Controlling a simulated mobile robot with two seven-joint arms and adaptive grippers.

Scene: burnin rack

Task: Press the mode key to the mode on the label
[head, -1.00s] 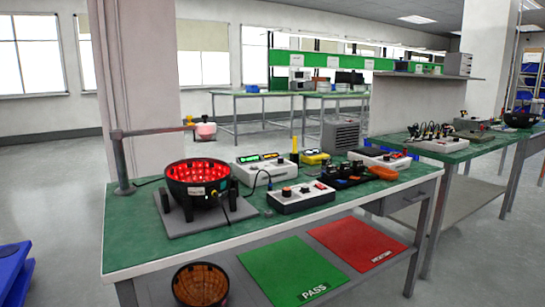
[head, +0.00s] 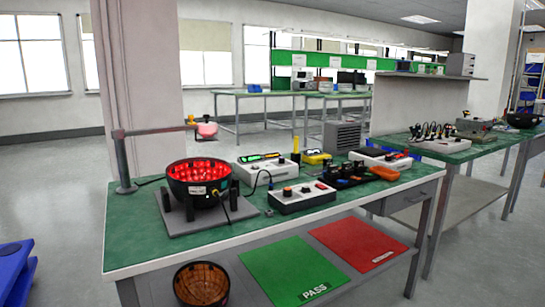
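A white instrument (head: 264,171) with a green-lit display (head: 258,157) stands at the back of the green bench. In front of it is a white control box (head: 302,197) with dark and red-orange knobs or buttons on top. A black bowl-shaped fixture (head: 199,186) with a glowing red inside stands on a grey plate at the left. It has a small white label (head: 197,190) whose text is too small to read. I cannot tell which control is the mode key. Neither of my grippers shows in the head view.
The green bench (head: 135,245) fills the middle. A black fixture (head: 348,177), an orange-handled tool (head: 385,173) and a grey post (head: 122,160) stand on it. Green PASS (head: 285,265) and red (head: 355,242) mats lie on the lower shelf. Floor at the left is mostly clear.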

